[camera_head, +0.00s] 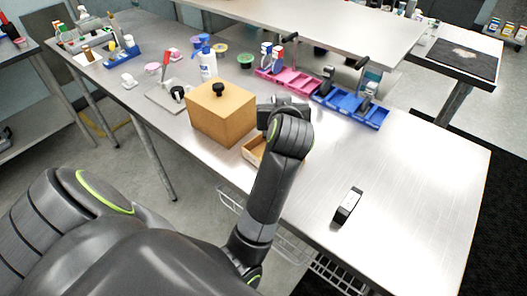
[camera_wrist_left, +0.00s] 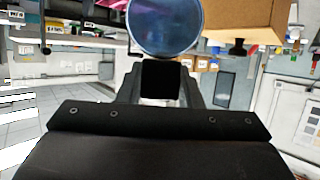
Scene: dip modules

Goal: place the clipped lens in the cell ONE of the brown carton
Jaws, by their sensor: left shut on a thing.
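A closed tan-brown box (camera_head: 222,115) with a black knob on top stands on the metal table, left of my left gripper. A small open tan tray (camera_head: 252,152) sits by its right side, mostly hidden behind my left arm; its inside and any cell marks cannot be made out. My left gripper (camera_head: 284,106) is above the table at the box's right. In the left wrist view, which appears upside down, the lens (camera_wrist_left: 165,24) is a round dark-blue disc held at the fingertips of my left gripper (camera_wrist_left: 161,80). The tan box (camera_wrist_left: 236,18) shows there at upper right. My right gripper is out of view.
Pink bins (camera_head: 289,79) and blue bins (camera_head: 350,106) line the table behind my gripper. A black-and-white block (camera_head: 347,205) lies at the right front.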

